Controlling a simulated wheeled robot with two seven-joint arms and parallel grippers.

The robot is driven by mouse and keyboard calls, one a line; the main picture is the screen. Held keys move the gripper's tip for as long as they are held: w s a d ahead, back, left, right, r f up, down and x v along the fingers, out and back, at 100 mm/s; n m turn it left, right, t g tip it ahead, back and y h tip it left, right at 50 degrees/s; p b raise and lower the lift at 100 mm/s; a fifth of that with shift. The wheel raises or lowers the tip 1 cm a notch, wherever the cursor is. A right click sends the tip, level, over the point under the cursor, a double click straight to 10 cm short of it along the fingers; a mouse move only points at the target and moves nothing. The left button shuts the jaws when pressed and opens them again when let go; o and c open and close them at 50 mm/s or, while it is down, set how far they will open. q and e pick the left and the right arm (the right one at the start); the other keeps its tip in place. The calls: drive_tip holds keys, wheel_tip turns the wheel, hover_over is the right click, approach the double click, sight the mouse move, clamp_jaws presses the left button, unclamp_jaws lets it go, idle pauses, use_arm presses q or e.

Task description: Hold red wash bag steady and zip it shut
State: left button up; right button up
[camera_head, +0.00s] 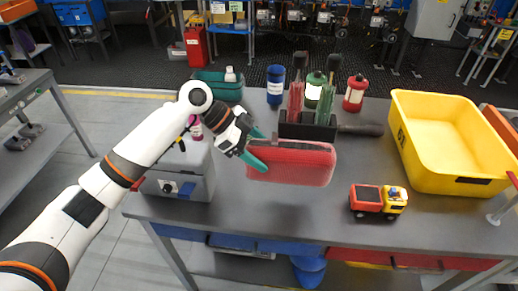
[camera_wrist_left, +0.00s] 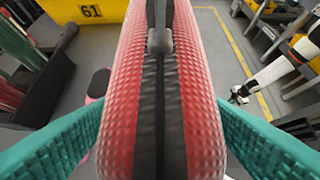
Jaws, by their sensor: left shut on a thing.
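The red wash bag (camera_head: 303,165) is in the middle of the head view, over the grey table. My left gripper (camera_head: 257,148), with teal fingers, is shut on its left end, one finger on each side. In the left wrist view the bag (camera_wrist_left: 115,110) fills the middle between the fingers. A black zip strip (camera_wrist_left: 160,120) runs along its top, with a grey slider (camera_wrist_left: 160,40) towards the far end. I cannot tell how far the zip is closed. A white and orange arm, apparently my right, shows at the right there; its dark gripper (camera_wrist_left: 238,95) is small and unclear.
A toy truck (camera_head: 378,200) and a yellow bin (camera_head: 412,158) are to the right. A grey box (camera_head: 180,178) stands left, a green bin (camera_head: 218,88) behind. The front middle of the table is clear.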

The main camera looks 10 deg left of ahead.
sight(259, 178)
use_arm(q)
drive_tip(key=shift+f+b, duration=2.3)
drive_tip(key=shift+f, duration=2.3)
drive_tip(key=shift+f, duration=0.2)
drive_tip(key=shift+f, duration=0.15)
drive_tip(key=o, duration=1.1)
drive_tip(key=c, duration=1.1)
